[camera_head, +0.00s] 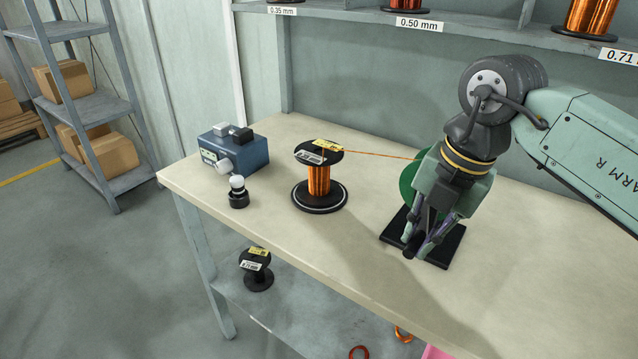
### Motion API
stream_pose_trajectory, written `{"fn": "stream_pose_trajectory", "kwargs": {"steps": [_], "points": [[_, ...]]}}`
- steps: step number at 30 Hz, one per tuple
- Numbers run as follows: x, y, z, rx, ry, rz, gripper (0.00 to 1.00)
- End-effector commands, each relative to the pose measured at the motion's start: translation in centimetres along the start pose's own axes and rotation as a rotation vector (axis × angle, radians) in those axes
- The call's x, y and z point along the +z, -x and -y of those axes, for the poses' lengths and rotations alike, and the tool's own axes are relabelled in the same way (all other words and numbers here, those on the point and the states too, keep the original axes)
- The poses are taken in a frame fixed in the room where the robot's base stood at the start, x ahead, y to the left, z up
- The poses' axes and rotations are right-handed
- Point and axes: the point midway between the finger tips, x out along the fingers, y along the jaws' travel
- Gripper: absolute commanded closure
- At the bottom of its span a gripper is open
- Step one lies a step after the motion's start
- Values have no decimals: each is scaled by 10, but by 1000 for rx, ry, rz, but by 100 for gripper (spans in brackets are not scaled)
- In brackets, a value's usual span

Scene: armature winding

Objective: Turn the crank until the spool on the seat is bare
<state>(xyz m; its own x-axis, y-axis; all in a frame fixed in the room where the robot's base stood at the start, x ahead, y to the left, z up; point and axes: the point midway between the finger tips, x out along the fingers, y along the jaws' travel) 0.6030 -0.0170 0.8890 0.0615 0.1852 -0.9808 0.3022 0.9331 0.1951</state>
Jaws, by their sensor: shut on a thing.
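The spool (319,179) stands upright on a round black seat (319,204) with a pale ring, left of my gripper. Copper wire still covers its core, and its black top flange bears a yellow and a white label. A thin copper wire (380,155) runs from it, taut, to a green round part (408,184) of the winder, mostly hidden behind my gripper. The winder's black base (446,247) shows below. My gripper (424,240) points down over the base, shut on the crank, which it mostly hides; the crank's exact angle cannot be told.
A blue box-shaped device (248,157) and a small black stand with a white ball (238,190) are at the table's left end. Another black spool (257,270) stands on the lower shelf. Copper spools stand on the shelf above (450,27). The front table top is clear.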

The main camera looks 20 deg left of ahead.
Motion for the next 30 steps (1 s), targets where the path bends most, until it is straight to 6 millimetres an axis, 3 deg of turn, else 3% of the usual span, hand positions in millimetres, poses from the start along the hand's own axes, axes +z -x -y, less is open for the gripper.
{"fn": "stream_pose_trajectory", "kwargs": {"steps": [17,30], "points": [[0,-10,-17,4,6,-3,100],[0,2,-40,0,2,-2,100]]}}
